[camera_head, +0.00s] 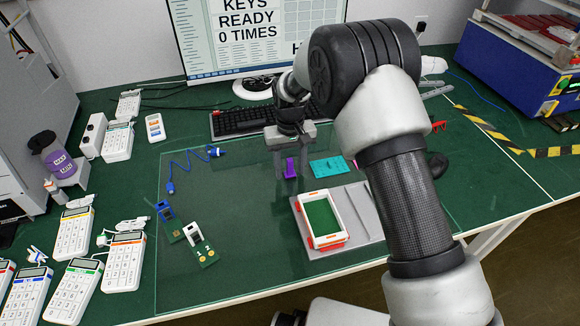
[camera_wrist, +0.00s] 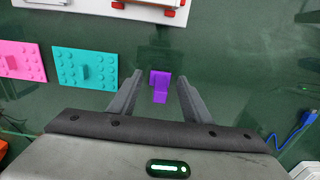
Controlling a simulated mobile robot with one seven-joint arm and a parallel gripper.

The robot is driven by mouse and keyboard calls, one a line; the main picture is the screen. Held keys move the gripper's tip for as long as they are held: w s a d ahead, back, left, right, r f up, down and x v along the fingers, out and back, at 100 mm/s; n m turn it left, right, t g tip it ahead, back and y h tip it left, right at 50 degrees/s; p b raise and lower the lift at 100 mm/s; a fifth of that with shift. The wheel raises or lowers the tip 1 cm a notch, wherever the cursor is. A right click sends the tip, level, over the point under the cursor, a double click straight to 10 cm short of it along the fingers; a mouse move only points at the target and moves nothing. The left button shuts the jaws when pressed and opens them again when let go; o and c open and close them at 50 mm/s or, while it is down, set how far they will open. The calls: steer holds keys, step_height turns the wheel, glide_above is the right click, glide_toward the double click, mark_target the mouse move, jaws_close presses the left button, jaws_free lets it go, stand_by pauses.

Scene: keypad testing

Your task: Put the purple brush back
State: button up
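The purple brush (camera_head: 290,168) is small and shows between the fingers of my gripper (camera_head: 290,173) over the green mat. In the wrist view the purple brush (camera_wrist: 160,84) lies between the two fingertips of my gripper (camera_wrist: 158,92), with a gap on both sides. The fingers are apart and do not touch it. I cannot tell whether its lower end rests on the mat. A teal studded plate (camera_wrist: 85,68) with an upright teal piece lies to the left in the wrist view. A pink studded plate (camera_wrist: 22,60) with a similar pink piece lies beyond it.
A white and red tray (camera_head: 320,220) with a green inside sits on a grey plate in front of my gripper. The keyboard (camera_head: 240,120) and monitor (camera_head: 250,40) stand behind. Several white keypads (camera_head: 72,232) fill the left side. A blue cable (camera_head: 190,165) lies left.

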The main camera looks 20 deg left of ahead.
mark_target(292, 160)
steer(key=shift+r, duration=0.1)
step_height(292, 160, up, 12)
steer(key=shift+r+p, duration=0.1)
steer(key=shift+p, duration=0.7)
steer(key=shift+d+r, duration=0.2)
steer(key=shift+r, duration=0.1)
steer(key=s+d+r+m+t, duration=0.1)
steer(key=s+d+r, duration=0.2)
steer(key=d+r, duration=0.5)
steer(key=s+d+r+m+t, duration=0.1)
steer(key=s+d+r+m, duration=0.15)
steer(key=d+r, duration=0.6)
steer(key=s+d+r+m+t, duration=0.1)
steer(key=s+d, duration=0.6)
steer(key=s, duration=0.2)
steer(key=s+d+r+m+t, duration=0.1)
steer(key=s+d+m+t, duration=0.1)
steer(key=s+d, duration=0.6)
steer(key=shift+s+t, duration=0.3)
steer(key=shift+s, duration=0.9)
